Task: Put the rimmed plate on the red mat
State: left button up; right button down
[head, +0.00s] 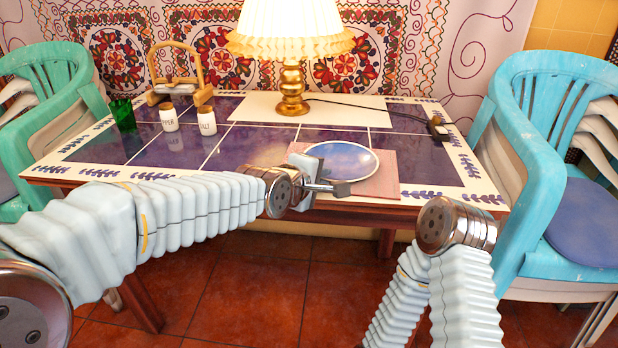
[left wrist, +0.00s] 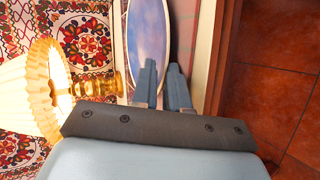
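The rimmed plate (head: 342,160), blue inside with a pale rim, is over the red mat (head: 377,185), which looks pinkish and lies at the table's front edge. I cannot tell whether the plate touches the mat. My left gripper (head: 340,187) is at the plate's near edge. In the left wrist view its fingers (left wrist: 161,80) are close together with the edge of the plate (left wrist: 148,35) between them, one finger overlapping its blue face. The mat also shows there beside the plate (left wrist: 186,35). My right arm is at the lower right; its gripper is out of sight.
A gold lamp (head: 291,90) stands on the table behind the plate, its cord (head: 385,112) running right. Two shakers (head: 207,120), a green cup (head: 122,114) and a wooden holder (head: 181,75) stand at left. Blue chairs (head: 540,130) flank the right side. The tiled table's left front is clear.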

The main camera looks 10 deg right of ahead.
pick_arm(q)
jog(key=p+v, duration=0.1)
jog(key=v, duration=1)
jog(key=shift+s+r+p, duration=0.15)
jog(key=shift+s+p, duration=0.05)
jog(key=shift+p, duration=0.2)
jog(key=shift+a, duration=0.2)
jog(key=a+f+m+g+y, duration=0.15)
jog(key=a+f, duration=0.25)
jog(key=f, duration=0.7)
jog(key=w+a+f+m+g+y, duration=0.15)
jog(key=a+f, duration=0.35)
jog(key=f, duration=0.6)
jog(key=a+f+m+g+y, duration=0.1)
jog(key=a+f+m+y, duration=0.2)
jog(key=f, duration=0.7)
jog(key=s+a+f+m+g+h, duration=0.1)
jog(key=s+a+f+g, duration=0.1)
jog(key=s+f, duration=0.7)
jog(key=s+a+f+m+g+h, duration=0.1)
jog(key=s+a+f+g, duration=0.1)
jog(key=s+f, duration=0.7)
jog(key=shift+f+m+g, duration=0.2)
jog(key=shift+m+g, duration=0.1)
jog(key=shift+g, duration=0.5)
